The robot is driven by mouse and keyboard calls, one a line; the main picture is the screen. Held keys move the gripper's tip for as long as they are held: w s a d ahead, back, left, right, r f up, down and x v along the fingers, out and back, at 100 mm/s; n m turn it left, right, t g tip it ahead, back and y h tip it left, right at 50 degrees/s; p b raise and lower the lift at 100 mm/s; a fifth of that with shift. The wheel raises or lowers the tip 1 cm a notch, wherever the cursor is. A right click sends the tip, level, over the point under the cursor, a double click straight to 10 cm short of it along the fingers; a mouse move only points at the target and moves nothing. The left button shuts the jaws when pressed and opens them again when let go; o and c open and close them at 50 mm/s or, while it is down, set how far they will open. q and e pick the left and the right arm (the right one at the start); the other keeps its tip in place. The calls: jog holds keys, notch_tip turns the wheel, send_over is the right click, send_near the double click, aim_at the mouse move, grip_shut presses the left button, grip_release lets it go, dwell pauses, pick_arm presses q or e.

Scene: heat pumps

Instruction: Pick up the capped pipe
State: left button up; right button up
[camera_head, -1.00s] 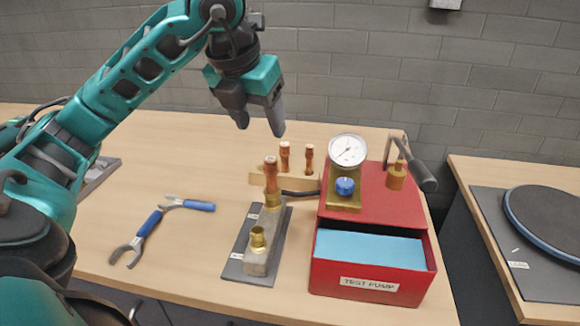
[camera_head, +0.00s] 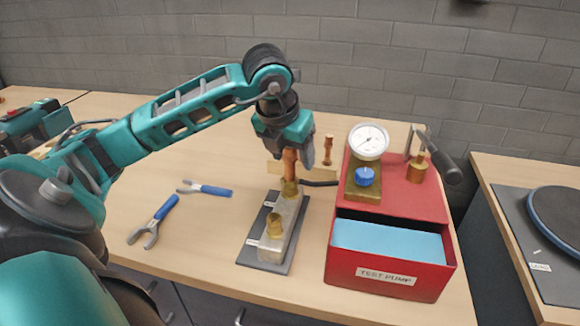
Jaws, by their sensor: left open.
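A copper pipe (camera_head: 290,167) stands upright in a brass fitting at the back of a grey metal block (camera_head: 283,225). Its top is hidden by my left gripper (camera_head: 291,162). My left gripper points down, open, with one finger on each side of the pipe's upper part in the picture. I cannot tell whether the fingers touch it. Another copper pipe (camera_head: 328,149) stands upright at a low wooden holder (camera_head: 322,173) behind and to the right. My right gripper is out of view.
A red test pump (camera_head: 346,271) with a gauge (camera_head: 368,142) and a lever handle (camera_head: 438,165) stands close on the right. Blue-handled pliers (camera_head: 207,189) and a second blue-handled tool (camera_head: 153,222) lie on the left. The table's front left is clear.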

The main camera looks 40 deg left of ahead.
pick_arm(q)
jog(key=shift+c, duration=0.2)
jog(key=c, duration=1)
jog(key=shift+c, duration=0.2)
notch_tip(320, 180, up, 20)
jog(key=p, duration=0.3)
jog(key=shift+p, duration=0.35)
